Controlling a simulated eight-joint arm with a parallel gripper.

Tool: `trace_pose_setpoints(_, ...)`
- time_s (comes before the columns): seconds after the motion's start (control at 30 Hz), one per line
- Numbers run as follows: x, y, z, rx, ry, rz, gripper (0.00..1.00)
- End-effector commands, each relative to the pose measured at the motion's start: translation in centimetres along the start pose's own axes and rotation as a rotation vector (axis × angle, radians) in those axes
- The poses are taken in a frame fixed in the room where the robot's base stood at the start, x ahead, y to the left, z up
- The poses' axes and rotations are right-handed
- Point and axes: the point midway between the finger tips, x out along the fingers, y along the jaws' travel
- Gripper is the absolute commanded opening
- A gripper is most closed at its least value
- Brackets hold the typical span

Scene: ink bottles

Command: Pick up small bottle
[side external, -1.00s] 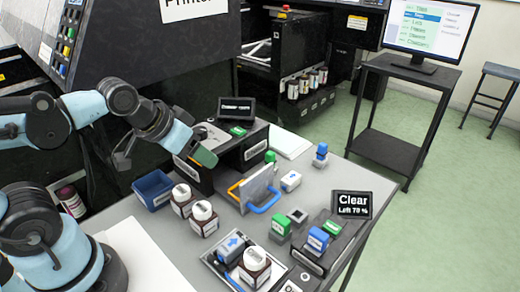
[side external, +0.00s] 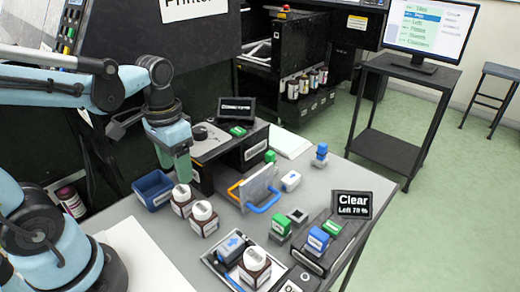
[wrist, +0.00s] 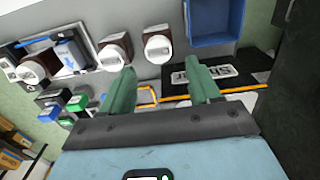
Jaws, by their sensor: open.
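Three brown bottles with white caps stand on the grey table; I cannot tell which is the small one. Two stand side by side, the rear bottle (side external: 181,202) and the front bottle (side external: 204,220). The third bottle (side external: 254,267) stands in a metal tray (side external: 222,267) beside a blue-topped block. All three show in the wrist view, with the nearest pair at the top middle (wrist: 157,46) (wrist: 113,54). My gripper (side external: 181,170) points down, above and behind the pair. Its green fingers are apart and empty in the wrist view (wrist: 162,76).
A blue bin (side external: 153,190) stands just left of the bottle pair. A black machine with a small screen (side external: 237,109) is behind. A clear panel with blue and orange handles (side external: 258,188) and several green and blue blocks lie to the right.

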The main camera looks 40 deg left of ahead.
Motion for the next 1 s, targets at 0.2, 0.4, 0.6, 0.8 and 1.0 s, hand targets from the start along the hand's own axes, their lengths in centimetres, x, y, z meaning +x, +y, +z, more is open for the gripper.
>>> trace_pose_setpoints(0.2, 2.6, 0.0, 0.0, 0.000, 0.002, 0.000, 0.62)
trace_pose_setpoints(0.4, 4.3, 0.0, -0.1, 0.000, 0.003, 0.000, 0.62)
trace_pose_setpoints(0.6, 5.0, 0.0, 0.0, 0.000, 0.003, 0.000, 0.62)
trace_pose_setpoints(0.8, 6.3, 0.1, 0.0, 0.000, 0.003, 0.000, 0.62)
trace_pose_setpoints(1.0, 8.2, 0.2, 0.0, 0.000, 0.003, 0.000, 0.62)
